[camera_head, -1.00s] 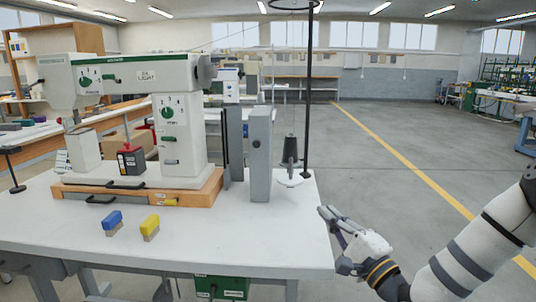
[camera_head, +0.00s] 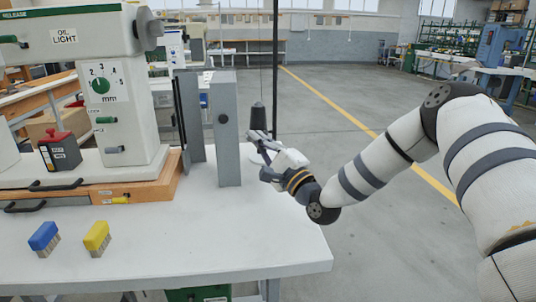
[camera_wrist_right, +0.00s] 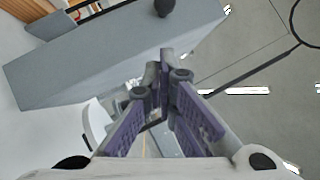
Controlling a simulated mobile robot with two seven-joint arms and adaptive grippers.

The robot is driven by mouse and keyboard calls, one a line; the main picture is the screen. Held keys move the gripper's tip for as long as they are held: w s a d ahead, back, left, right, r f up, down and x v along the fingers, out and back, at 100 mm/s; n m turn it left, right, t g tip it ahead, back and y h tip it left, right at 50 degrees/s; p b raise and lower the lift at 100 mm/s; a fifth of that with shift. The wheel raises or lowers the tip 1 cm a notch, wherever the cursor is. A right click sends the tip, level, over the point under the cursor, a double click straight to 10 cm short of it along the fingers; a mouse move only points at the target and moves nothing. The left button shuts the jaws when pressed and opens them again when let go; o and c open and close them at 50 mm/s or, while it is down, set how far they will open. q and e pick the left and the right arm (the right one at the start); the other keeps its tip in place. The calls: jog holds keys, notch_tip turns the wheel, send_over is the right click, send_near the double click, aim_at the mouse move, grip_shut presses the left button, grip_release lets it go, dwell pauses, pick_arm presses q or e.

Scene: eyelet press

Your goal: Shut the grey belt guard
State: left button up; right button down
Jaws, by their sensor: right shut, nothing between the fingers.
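The grey belt guard (camera_head: 228,135) is a tall flat panel with a dark round knob, upright at the right end of the sewing-type machine. It stands swung out from the grey upright piece (camera_head: 190,118) behind it, with a gap between them. In the right wrist view the guard (camera_wrist_right: 90,65) is a broad grey slab with its black knob (camera_wrist_right: 163,7) at the top. My right gripper (camera_head: 252,138) is shut and empty, just right of the guard in the head view; contact cannot be made out. It also shows in the wrist view (camera_wrist_right: 166,60). My left gripper is out of view.
The machine (camera_head: 100,90) sits on an orange base (camera_head: 95,190) on the white table (camera_head: 180,245). A thread cone (camera_head: 258,117) and dark pole (camera_head: 275,60) stand behind my right gripper.

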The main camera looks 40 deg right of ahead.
aim_at(230, 119)
jog(key=w+a+r, duration=0.2)
jog(key=w, duration=0.1)
jog(key=shift+a+r, duration=0.1)
jog(key=shift+a, duration=0.25)
pick_arm(q)
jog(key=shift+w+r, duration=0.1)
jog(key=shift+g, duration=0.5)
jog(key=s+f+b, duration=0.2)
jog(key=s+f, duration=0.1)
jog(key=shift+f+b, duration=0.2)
jog(key=shift+b, duration=0.15)
pick_arm(e)
jog(key=w+a, duration=0.6)
jog(key=a, duration=0.4)
jog(key=shift+w+a, duration=0.25)
jog(key=shift+a, duration=0.1)
